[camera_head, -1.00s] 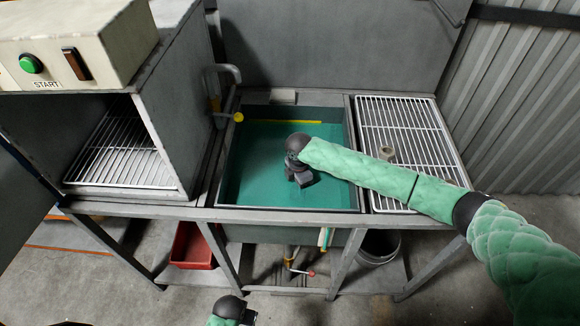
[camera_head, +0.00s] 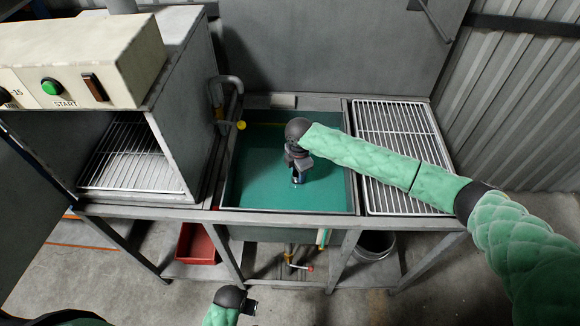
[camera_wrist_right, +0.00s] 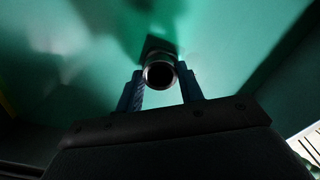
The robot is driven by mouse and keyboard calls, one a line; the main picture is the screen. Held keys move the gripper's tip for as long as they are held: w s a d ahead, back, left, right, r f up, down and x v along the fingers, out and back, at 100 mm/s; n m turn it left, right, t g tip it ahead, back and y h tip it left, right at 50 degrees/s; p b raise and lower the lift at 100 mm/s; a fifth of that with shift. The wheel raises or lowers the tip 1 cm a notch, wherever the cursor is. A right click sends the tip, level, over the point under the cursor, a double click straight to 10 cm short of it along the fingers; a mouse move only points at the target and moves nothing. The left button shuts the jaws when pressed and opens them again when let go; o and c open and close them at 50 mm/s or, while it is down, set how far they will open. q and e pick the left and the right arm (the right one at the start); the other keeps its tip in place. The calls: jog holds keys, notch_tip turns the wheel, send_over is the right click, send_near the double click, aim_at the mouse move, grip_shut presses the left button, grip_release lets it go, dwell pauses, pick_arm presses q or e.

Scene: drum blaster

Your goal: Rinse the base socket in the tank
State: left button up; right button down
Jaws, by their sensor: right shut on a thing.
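My right gripper (camera_head: 298,164) reaches over the tank (camera_head: 350,190) and points down, shut on the base socket (camera_head: 298,178). The socket shows as a small dark piece with a shiny rim below the fingers. In the right wrist view the socket (camera_wrist_right: 160,74) is a round metal ring with a dark opening, between the two blue fingers of the right gripper (camera_wrist_right: 161,88). Teal liquid (camera_head: 260,185) fills the tank. I cannot tell whether the socket touches it. My left gripper (camera_head: 250,304) is low in front of the bench; its jaws are too small to read.
A wire rack (camera_head: 390,125) lies right of the tank, partly under my right arm. A tap with a yellow end (camera_head: 240,125) stands at the tank's left. An oven-like box with a START button (camera_head: 51,87) and inner rack (camera_head: 130,165) stands further left. A red bin (camera_head: 196,243) sits below.

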notch_tip(320, 180, up, 8)
jog(key=p, duration=0.5)
jog(key=shift+r+p, duration=0.1)
jog(key=shift+p, duration=0.2)
notch_tip(320, 180, up, 9)
jog(key=p, duration=0.1)
jog(key=shift+p, duration=0.3)
